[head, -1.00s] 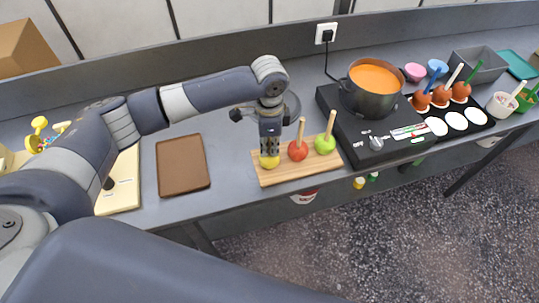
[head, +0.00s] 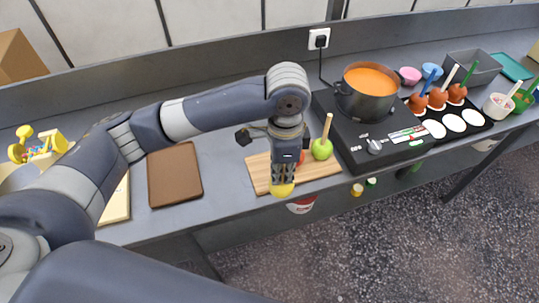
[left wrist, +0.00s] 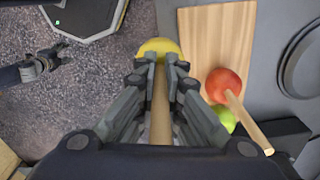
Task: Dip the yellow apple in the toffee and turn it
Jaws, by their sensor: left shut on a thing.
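The yellow apple (head: 283,190) hangs below my left gripper (head: 284,178), in front of the wooden board (head: 258,173). My left gripper is shut on its wooden stick; the left wrist view shows the stick (left wrist: 160,112) between the fingers (left wrist: 160,80) and the apple (left wrist: 159,46) beyond their tips. There the apple is beside the board, over the floor. The pot (head: 368,103) of orange toffee (head: 372,80) stands on the black hob (head: 345,130), right of the gripper. A dark jointed part at the left of the wrist view looks like my right gripper (left wrist: 42,64); its jaws are unclear.
A green apple (head: 322,149) and a partly hidden red apple (head: 302,157) stay on the board, sticks up. Right of the hob, coated apples (head: 437,98) stand on a black tray (head: 458,135). A brown tray (head: 175,175) lies left.

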